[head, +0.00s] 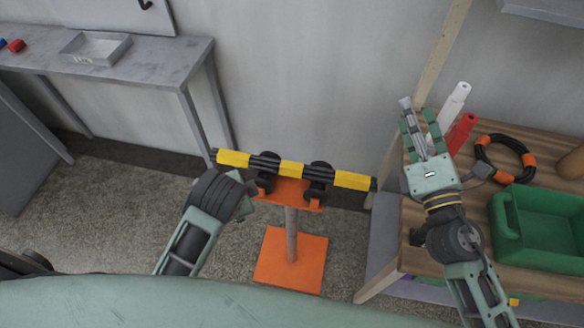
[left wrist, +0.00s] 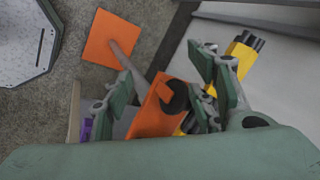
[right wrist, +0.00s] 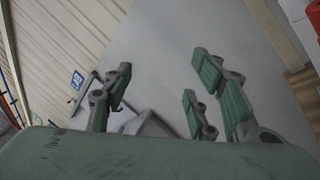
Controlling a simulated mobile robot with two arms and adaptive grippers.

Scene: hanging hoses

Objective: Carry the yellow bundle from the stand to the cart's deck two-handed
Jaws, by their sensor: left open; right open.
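The yellow bundle (head: 291,169), black hoses with yellow bands, lies across the top of the orange stand (head: 290,190) in the head view. Its end also shows in the left wrist view (left wrist: 240,58), partly hidden behind my fingers. My left gripper (left wrist: 165,88) is open beside the stand's left side, close to the bundle; in the head view its wrist hides most of the fingers. I cannot tell whether it touches anything. My right gripper (head: 424,130) is open and empty, to the right of the bundle and apart from it. I cannot make out the cart's deck.
A wooden table (head: 415,225) at the right holds a green bin (head: 540,228), a black-and-orange hose ring (head: 505,158) and white and red bottles. A grey bench (head: 150,68) stands at the back left. Bare floor surrounds the stand's orange base (head: 290,260).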

